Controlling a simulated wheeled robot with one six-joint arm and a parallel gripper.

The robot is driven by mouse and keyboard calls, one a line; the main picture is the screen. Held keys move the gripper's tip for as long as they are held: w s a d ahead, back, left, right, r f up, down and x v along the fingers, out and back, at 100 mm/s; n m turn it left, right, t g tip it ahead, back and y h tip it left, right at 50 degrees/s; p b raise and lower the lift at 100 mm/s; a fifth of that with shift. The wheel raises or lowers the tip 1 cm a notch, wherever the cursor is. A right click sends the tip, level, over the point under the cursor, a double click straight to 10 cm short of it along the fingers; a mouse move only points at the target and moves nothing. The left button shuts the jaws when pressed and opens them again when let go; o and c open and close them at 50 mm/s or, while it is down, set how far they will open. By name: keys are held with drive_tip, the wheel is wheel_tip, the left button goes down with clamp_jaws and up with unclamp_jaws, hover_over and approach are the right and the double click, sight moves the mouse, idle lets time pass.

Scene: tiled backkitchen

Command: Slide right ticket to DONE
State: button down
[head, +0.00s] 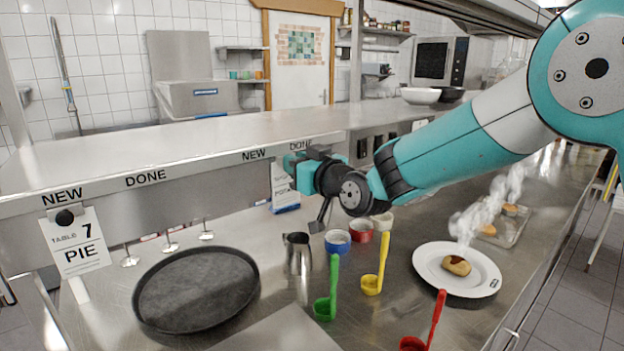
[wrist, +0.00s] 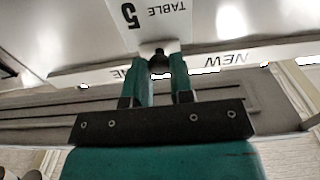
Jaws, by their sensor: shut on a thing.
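The right ticket (head: 284,188), a white card, hangs from the shelf's front rail, partly hidden behind my gripper in the head view. In the wrist view the card (wrist: 150,18) reads TABLE 5, upside down. My gripper (wrist: 160,62) is shut on its black knob (wrist: 160,54); in the head view the gripper (head: 294,165) is at the rail. The right NEW label (head: 253,155) is left of the ticket and the right DONE label (head: 301,145) is just above my gripper. In the wrist view, a finger partly covers DONE (wrist: 118,75), while NEW (wrist: 228,60) is clear.
The left ticket (head: 76,243), TABLE 7 PIE, hangs under the left NEW label (head: 62,197). Below the shelf stand a dark round pan (head: 197,288), a metal jug (head: 298,254), small bowls, and coloured ladles. A plate (head: 430,262) with steaming food is at the right.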

drive_tip(key=shift+w+d+b, duration=1.15)
drive_tip(key=shift+w+d, duration=0.3)
drive_tip(key=shift+d, duration=0.15)
drive_tip(key=c, duration=1)
unclamp_jaws()
drive_tip(key=shift+w+d, duration=0.1)
drive_tip(key=b+v, duration=0.7)
drive_tip(key=v, duration=1)
drive_tip(key=shift+d+b, duration=0.2)
drive_tip(key=shift+b, duration=0.2)
